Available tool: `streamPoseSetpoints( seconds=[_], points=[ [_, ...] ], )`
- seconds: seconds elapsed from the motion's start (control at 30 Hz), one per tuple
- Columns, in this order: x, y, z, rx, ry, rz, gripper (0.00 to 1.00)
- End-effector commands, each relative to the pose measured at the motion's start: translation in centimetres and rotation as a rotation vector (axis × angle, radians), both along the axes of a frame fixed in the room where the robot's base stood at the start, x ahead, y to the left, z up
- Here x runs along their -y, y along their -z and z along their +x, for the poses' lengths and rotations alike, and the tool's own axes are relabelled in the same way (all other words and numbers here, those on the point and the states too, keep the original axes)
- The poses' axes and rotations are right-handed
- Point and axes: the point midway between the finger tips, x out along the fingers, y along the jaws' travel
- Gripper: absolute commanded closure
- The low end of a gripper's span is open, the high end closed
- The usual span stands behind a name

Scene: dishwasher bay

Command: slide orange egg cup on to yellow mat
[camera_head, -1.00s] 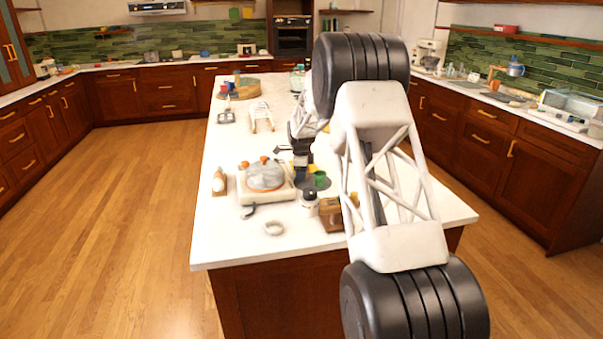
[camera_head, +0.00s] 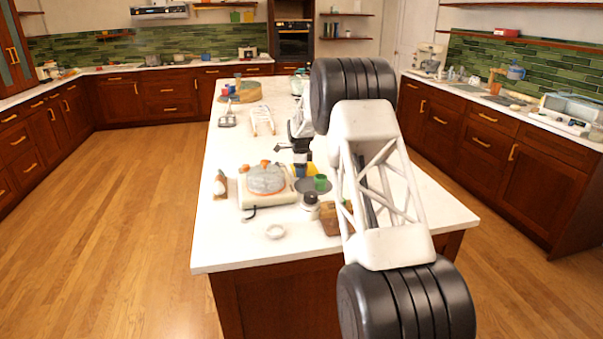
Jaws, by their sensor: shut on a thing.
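My gripper (camera_head: 300,168) is far off and small in the head view, beyond the big white arm link, pointing down over the white island top. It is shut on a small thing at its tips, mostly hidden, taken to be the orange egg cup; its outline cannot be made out. A small patch of the yellow mat (camera_head: 313,169) shows just right of the gripper, partly hidden. Whether the cup touches the mat cannot be told.
A grey-and-orange pot (camera_head: 265,178) on a pale cooker stands left of the gripper. A green cup (camera_head: 320,182), a dark plate (camera_head: 303,186), a black-topped jar (camera_head: 310,201) and a brown box (camera_head: 330,222) stand in front.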

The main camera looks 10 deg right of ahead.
Motion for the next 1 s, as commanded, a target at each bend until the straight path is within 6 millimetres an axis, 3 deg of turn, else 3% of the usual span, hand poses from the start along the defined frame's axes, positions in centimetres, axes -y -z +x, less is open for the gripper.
streamPoseSetpoints(
  seconds=[1.0],
  points=[
    [0.9,0.3,7.8,-0.003,0.0,0.0,0.73]
  ],
)
